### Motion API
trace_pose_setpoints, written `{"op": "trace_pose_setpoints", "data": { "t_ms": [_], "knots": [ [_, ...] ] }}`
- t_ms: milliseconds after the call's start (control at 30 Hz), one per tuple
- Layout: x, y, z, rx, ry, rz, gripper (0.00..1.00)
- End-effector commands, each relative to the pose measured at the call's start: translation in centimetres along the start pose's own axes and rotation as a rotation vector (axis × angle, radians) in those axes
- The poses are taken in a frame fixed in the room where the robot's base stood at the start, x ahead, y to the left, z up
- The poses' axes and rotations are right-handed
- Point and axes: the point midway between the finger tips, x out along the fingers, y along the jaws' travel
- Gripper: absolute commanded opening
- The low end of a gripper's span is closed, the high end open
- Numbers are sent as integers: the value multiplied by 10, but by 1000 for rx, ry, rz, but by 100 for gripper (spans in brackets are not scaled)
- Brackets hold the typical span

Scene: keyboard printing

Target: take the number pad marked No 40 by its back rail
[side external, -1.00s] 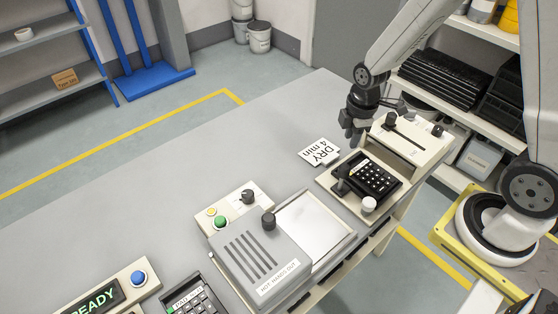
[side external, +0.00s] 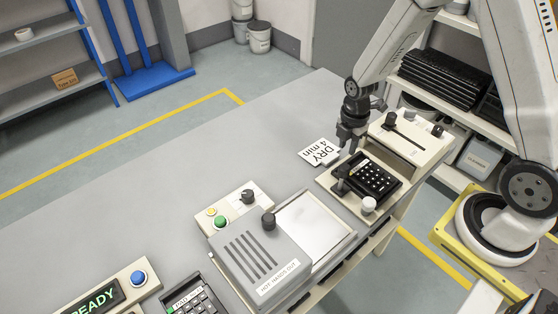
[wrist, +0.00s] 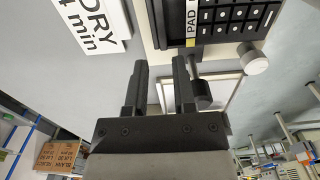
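A black number pad with white key marks (side external: 375,178) sits in a cream fixture (side external: 326,181) on the bench. Its near-black edge strip and a yellow-white label reading "PAD" show in the wrist view (wrist: 222,20); the number is not readable there. My gripper (side external: 347,146) hangs just behind the pad, pointing down, apart from it. In the wrist view the two fingers (wrist: 160,64) stand apart with nothing between them. I cannot clearly make out the back rail. A second keypad (side external: 192,300) lies at the bottom edge, its label too small to read.
A black clamp knob (side external: 340,186) and a white knob (side external: 368,204) stand beside the pad. A cream box with a slider (side external: 415,136) is to the right. The bench's left part is clear.

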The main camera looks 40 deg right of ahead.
Motion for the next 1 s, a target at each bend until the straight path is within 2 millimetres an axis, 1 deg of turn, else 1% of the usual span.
{"op": "trace_pose_setpoints", "data": {
  "t_ms": [33, 167, 433, 567, 1000],
  "knots": [
    [4, -1, 0, 0, 0, -3, 32],
    [11, 0, 0, 1, 0, 0, 32],
    [13, 0, 0, 1, 0, 0, 32],
    [18, -1, 0, 1, 0, -1, 32],
    [58, -2, 0, 1, 0, -1, 32]
  ]
}}
